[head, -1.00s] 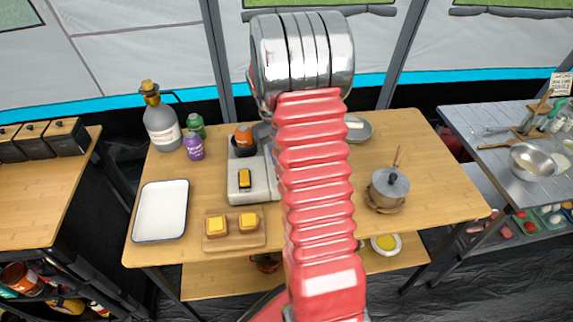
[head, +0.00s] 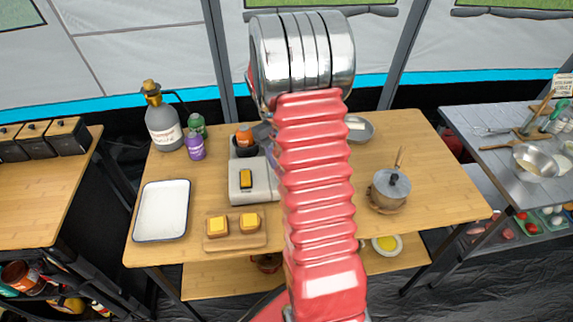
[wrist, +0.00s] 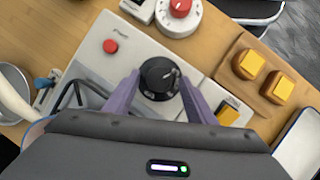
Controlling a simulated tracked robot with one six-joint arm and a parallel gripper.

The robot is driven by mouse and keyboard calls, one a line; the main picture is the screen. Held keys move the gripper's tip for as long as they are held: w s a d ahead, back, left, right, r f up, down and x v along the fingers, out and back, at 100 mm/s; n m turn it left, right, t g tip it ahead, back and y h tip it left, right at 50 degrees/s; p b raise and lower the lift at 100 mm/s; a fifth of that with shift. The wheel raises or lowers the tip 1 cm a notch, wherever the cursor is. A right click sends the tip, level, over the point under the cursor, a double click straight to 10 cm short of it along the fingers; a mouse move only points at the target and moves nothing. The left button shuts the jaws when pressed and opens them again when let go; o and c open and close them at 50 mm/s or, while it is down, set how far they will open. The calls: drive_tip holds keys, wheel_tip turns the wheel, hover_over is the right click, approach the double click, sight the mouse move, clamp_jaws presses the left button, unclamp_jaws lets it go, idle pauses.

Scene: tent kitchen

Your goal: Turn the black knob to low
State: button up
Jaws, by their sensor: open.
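The black knob (wrist: 160,78) stands on the pale grey panel of an appliance (wrist: 84,69) in the wrist view. White marks show on the knob, but they are too small to read. My gripper (wrist: 159,90) is open, with one purple finger on the left of the knob and one on the right. I cannot tell whether either finger touches it. In the head view my red arm covers the knob and most of the gripper; part of the appliance (head: 262,192) shows to its left.
A red button (wrist: 110,46), a yellow switch (wrist: 228,112) and a red knob on a white dial (wrist: 180,8) lie close around.

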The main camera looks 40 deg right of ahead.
drive_tip(key=v, duration=1.3)
drive_tip(key=shift+w+r, duration=0.2)
drive_tip(key=shift+r, duration=0.05)
idle(0.4)
